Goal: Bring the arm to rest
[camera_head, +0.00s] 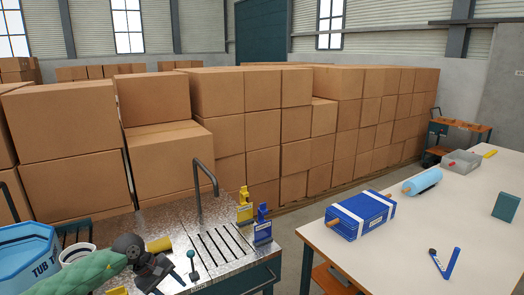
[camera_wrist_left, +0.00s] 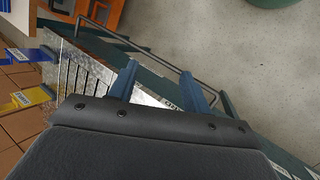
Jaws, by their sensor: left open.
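My left arm comes in from the lower left of the head view in a green quilted sleeve, ending in dark wrist parts over the metal bench. In the left wrist view my left gripper (camera_wrist_left: 160,68) has two blue fingers spread apart with nothing between them. Below them are the bench's metal edge and grey floor. In the head view the fingers are hard to make out. My right gripper is in neither view.
The metal bench (camera_head: 215,212) carries a tap (camera_head: 198,175), a yellow holder (camera_head: 245,206) and a blue holder (camera_head: 262,226). A blue tub (camera_head: 25,262) is at left. The white table (camera_head: 405,240) holds a blue box (camera_head: 360,214) and blue roll (camera_head: 422,181). Stacked cartons (camera_head: 215,130) stand behind.

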